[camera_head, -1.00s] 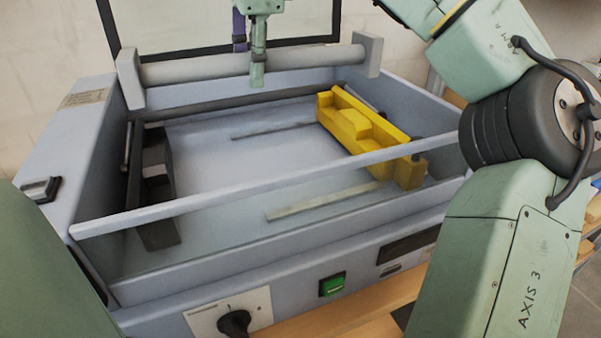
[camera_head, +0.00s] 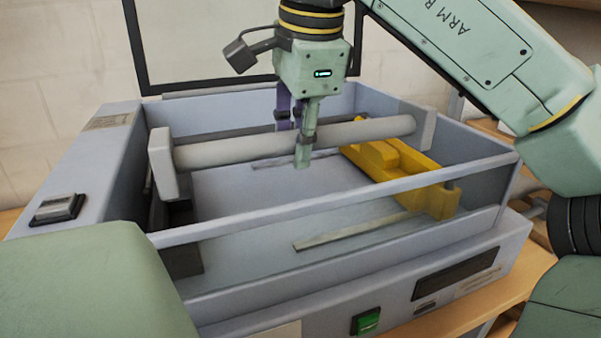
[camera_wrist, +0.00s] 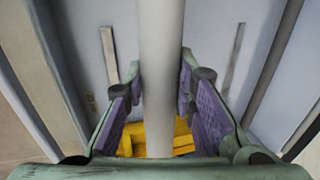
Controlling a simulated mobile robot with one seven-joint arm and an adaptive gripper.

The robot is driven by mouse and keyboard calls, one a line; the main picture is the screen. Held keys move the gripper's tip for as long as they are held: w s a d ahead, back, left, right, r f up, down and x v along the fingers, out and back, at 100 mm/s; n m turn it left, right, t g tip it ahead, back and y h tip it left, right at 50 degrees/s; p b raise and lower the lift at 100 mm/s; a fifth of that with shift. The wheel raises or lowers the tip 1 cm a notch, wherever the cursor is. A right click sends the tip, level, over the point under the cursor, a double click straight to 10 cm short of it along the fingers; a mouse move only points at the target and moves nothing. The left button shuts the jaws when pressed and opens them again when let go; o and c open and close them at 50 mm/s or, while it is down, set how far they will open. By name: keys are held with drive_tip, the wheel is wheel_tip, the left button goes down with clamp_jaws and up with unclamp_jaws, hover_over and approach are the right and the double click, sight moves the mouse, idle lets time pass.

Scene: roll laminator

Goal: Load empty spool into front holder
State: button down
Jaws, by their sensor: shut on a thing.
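The empty spool is a pale grey tube (camera_head: 240,150) with flat square end plates. My gripper (camera_head: 297,140) is shut on it near mid-length. In the wrist view (camera_wrist: 160,88) the tube (camera_wrist: 161,45) runs between the purple-padded fingers. The spool is roughly level, crosswise over the rear half of the machine's open bay. A yellow holder block (camera_head: 385,160) lines the bay's right side, partly below the spool's right end. A dark grey holder block (camera_head: 183,258) is on the left, largely hidden by the front bar and my arm. Contact between spool and holders cannot be told.
A pale bar (camera_head: 330,202) crosses the front of the bay. The grey side walls (camera_head: 95,165) rise around it. A framed clear panel (camera_head: 137,50) stands behind. A green switch (camera_head: 366,321) is on the front face. The bay floor's middle is clear apart from thin strips.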

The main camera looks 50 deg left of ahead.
drive_tip(key=shift+f, duration=2.2)
drive_tip(key=shift+f, duration=0.65)
drive_tip(key=c, duration=1.3)
unclamp_jaws()
drive_tip(key=shift+c, duration=0.2)
drive_tip(key=shift+r, duration=0.1)
drive_tip(key=w+p+v, duration=0.1)
drive_tip(key=p+v, duration=0.2)
drive_tip(key=v, duration=1)
drive_tip(key=shift+s, duration=0.5)
